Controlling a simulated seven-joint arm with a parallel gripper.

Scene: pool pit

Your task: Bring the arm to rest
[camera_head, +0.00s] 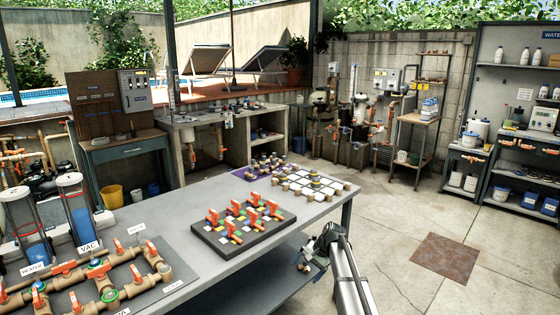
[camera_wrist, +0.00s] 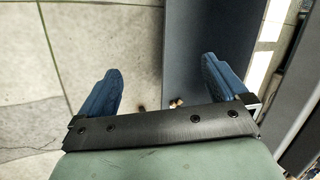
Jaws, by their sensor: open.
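My gripper (camera_head: 306,264) hangs beside the right edge of the grey workbench (camera_head: 190,226), a little lower than the bench top in the head view. In the wrist view my gripper (camera_wrist: 160,90) has its two blue fingers spread wide apart. Nothing is held between the fingers. Below them the wrist view shows concrete floor tiles (camera_wrist: 100,38) and a dark grey flat surface (camera_wrist: 205,45). My arm comes into the head view from the bottom edge, right of the bench.
The bench carries a dark board with orange-handled valves (camera_head: 240,222), a white-tiled board (camera_head: 313,184) and a pipe assembly (camera_head: 95,280). Open floor (camera_head: 385,235) lies right of the bench, with a rusty plate (camera_head: 444,257). Shelves (camera_head: 515,110) stand at the far right.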

